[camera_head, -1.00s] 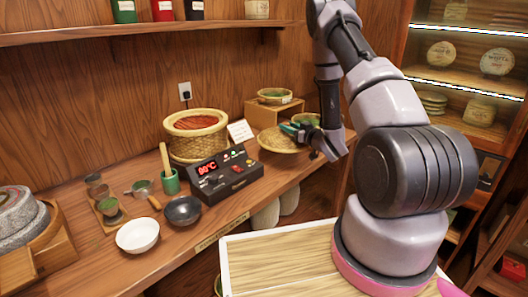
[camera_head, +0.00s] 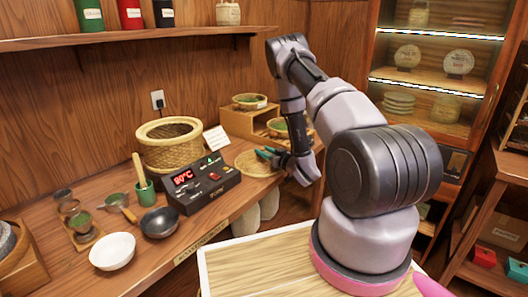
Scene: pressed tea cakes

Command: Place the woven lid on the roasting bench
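The woven lid (camera_head: 252,165) is a flat tan disc in the head view. It is level, at the bench top to the right of the heater box, close to the front edge. I cannot tell whether it is touching the wood. My gripper (camera_head: 267,155) has teal fingers at the lid's right side and appears shut on it; the fingertips are small and partly hidden. The roasting bench (camera_head: 212,223) is the long wooden counter along the wall. The woven basket (camera_head: 169,152) stands on it without a cover, behind the heater box (camera_head: 203,186).
A white card (camera_head: 216,138) stands behind the lid. A wooden step stand (camera_head: 237,122) with shallow baskets is beyond it. A white bowl (camera_head: 112,251), a dark bowl (camera_head: 159,222) and a green cup (camera_head: 145,191) crowd the bench at left. A shelf (camera_head: 130,38) hangs above.

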